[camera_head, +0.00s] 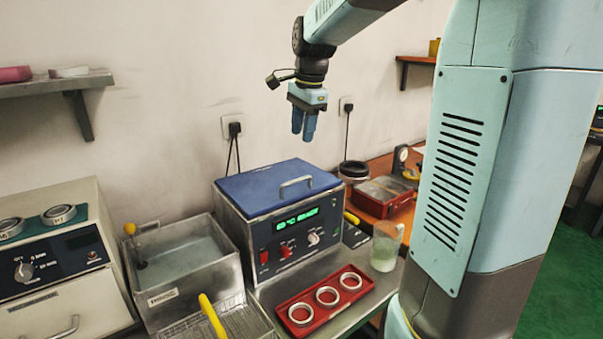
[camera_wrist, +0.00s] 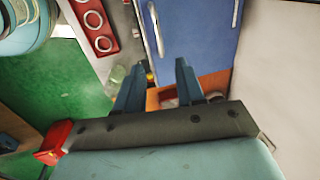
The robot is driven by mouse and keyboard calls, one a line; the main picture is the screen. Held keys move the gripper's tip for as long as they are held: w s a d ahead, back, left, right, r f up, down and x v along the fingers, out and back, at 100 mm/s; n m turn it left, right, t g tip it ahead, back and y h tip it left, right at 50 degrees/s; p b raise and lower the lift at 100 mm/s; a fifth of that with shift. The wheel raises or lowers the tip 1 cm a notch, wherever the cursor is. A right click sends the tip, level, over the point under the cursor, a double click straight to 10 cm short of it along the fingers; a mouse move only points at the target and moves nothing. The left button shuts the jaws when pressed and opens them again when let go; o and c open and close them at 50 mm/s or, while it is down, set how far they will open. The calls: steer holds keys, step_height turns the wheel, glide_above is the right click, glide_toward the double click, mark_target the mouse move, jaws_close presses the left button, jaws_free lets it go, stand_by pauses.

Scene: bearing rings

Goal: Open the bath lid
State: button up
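The bath (camera_head: 285,245) is a metal box with a dark front panel, a lit green display and knobs. Its blue lid (camera_head: 250,188) lies flat and closed on top, with a metal handle (camera_head: 296,182) near its front right. The lid (camera_wrist: 205,35) and its handle (camera_wrist: 155,28) also show in the wrist view, beyond my fingertips. My gripper (camera_head: 303,137) hangs in the air above and behind the lid, fingers pointing down, apart from the handle. In the wrist view my gripper (camera_wrist: 160,66) is open, with nothing between its two blue fingers.
A rinse tank (camera_head: 185,250) and a wire basket with a yellow handle (camera_head: 212,318) stand left of the bath. A red tray (camera_head: 325,297) with three rings lies in front. A beaker (camera_head: 386,248) stands at right. The wall is close behind.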

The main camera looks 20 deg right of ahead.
mark_target(297, 180)
steer(key=w+f, duration=0.1)
steer(key=f, duration=0.8)
steer(key=w+f, duration=0.1)
steer(key=f, duration=0.3)
steer(key=shift+w+a+f, duration=0.15)
steer(key=shift+w+a, duration=0.15)
steer(key=shift+a, duration=0.1)
steer(key=shift+c, duration=0.2)
jaws_close()
